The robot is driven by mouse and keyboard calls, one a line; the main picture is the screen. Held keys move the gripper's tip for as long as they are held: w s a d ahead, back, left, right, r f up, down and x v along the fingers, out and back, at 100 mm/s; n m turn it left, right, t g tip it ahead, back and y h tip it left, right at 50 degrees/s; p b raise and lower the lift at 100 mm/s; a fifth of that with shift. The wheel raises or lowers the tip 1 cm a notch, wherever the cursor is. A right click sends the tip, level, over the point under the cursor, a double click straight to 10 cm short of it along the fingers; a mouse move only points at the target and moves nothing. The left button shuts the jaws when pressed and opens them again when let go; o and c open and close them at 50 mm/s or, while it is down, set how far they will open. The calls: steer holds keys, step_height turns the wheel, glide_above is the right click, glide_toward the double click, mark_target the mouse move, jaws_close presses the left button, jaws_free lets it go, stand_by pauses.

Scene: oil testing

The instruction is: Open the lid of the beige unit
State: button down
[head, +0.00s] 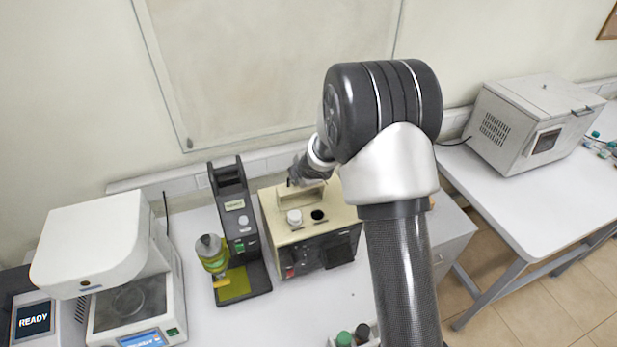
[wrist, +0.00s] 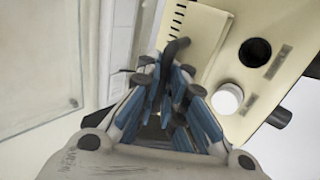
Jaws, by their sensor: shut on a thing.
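The beige unit (head: 272,231) stands on the white table in the middle of the head view. Its top carries a white knob (head: 294,217) and a dark round hole (head: 317,215). A beige lid (head: 297,196) sits at the back of the top and looks raised. My gripper (head: 300,182) is at the lid's upper edge. In the wrist view the unit's top (wrist: 235,75) lies to the right, and my gripper (wrist: 165,100) is closed around a dark handle (wrist: 177,46). The fingers hide much of that handle.
A black stand (head: 240,225) with a yellow-green bottle (head: 211,252) is left of the unit. A white instrument (head: 100,255) stands farther left. A grey oven box (head: 530,120) is on the right table. The wall is close behind the unit.

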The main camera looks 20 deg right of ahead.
steer(key=shift+w+r, duration=0.3)
steer(key=shift+w, duration=0.4)
steer(key=c, duration=2)
jaws_free()
steer(key=shift+r, duration=0.1)
steer(key=shift+c, duration=0.2)
steer(key=shift+o, duration=0.2)
steer(key=shift+s, duration=0.2)
steer(key=shift+f, duration=0.2)
steer(key=v, duration=1.2)
